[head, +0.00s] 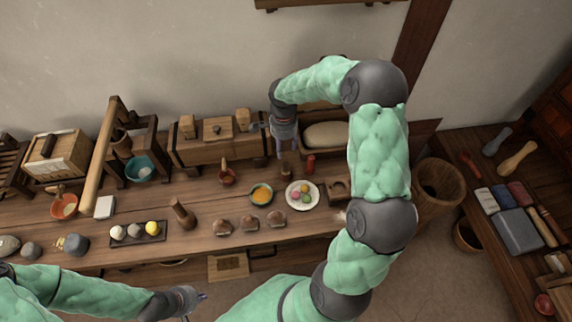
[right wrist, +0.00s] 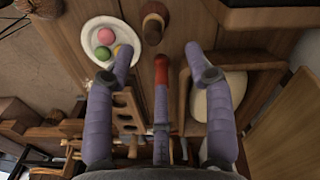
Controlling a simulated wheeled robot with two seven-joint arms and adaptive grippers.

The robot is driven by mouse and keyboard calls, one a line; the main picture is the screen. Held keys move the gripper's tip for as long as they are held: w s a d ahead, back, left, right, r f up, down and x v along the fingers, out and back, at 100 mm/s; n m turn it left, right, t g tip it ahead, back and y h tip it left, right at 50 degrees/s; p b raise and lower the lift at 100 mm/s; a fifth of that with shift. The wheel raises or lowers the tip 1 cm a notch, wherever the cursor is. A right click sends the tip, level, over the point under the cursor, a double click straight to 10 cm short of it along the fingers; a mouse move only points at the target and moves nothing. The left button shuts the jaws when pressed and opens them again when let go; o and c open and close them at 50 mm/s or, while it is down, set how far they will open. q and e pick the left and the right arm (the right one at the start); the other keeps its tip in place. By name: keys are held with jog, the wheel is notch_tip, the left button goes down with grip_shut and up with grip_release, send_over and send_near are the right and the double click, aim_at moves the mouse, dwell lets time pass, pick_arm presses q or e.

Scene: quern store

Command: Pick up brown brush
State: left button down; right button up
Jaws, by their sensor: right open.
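A small upright brown object (head: 287,172), which looks like the brown brush, stands on the long wooden table near the back. It also shows at the top of the right wrist view (right wrist: 153,22), beyond the fingertips. My right gripper (head: 284,148) is open and empty, pointing down above the table just behind it.
The red tool (head: 310,163) stands right of the brush. A plate with coloured balls (head: 302,204), an orange-filled bowl (head: 261,194) and a hollowed wooden block (head: 338,188) are nearby. A trough with a loaf (head: 325,135) and a wooden chest (head: 205,152) line the back.

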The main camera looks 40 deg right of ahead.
aim_at(286, 163)
jog(key=f, duration=0.2)
jog(key=f+b, duration=0.1)
jog(key=f, duration=0.2)
jog(key=shift+s+a+f, duration=0.1)
jog(key=shift+s, duration=0.1)
jog(key=shift+s+f+b, duration=0.2)
jog(key=shift+f+b, duration=0.25)
jog(key=shift+f, duration=0.05)
jog(key=f+b, duration=0.1)
jog(key=f, duration=0.3)
jog(key=shift+s+b, duration=0.2)
jog(key=shift+b, duration=0.1)
grip_shut()
